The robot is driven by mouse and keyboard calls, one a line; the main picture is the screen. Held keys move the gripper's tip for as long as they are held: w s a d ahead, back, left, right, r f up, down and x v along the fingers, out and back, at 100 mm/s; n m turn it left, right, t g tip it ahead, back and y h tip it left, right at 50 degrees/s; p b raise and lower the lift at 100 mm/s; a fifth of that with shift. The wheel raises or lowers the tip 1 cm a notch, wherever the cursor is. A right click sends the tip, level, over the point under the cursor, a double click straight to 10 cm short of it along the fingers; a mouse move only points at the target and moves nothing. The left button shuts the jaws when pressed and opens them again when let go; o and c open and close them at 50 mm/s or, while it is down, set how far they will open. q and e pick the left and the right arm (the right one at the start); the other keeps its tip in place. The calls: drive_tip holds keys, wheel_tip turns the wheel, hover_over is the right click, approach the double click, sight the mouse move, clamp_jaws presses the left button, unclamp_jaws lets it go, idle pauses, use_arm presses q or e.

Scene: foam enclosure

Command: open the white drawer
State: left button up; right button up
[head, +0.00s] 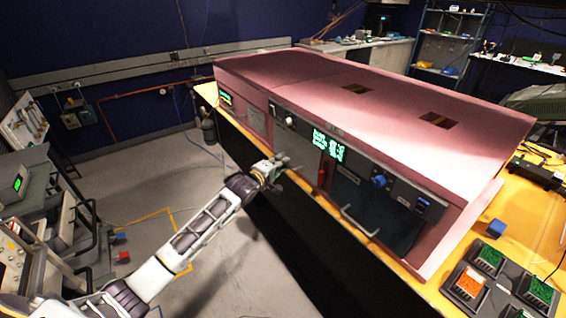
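A pink foam enclosure (350,95) stands on a yellow-topped bench. No drawer that is clearly white stands out. My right gripper is out of view.
A dark door (372,208) with a pale bar handle (359,222) is on the enclosure's right part. A blue knob (379,181) sits above it. A tray of green and orange blocks (501,284) lies at bottom right.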

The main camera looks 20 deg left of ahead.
use_arm(q)
drive_tip(key=shift+x, duration=0.95)
clamp_jaws()
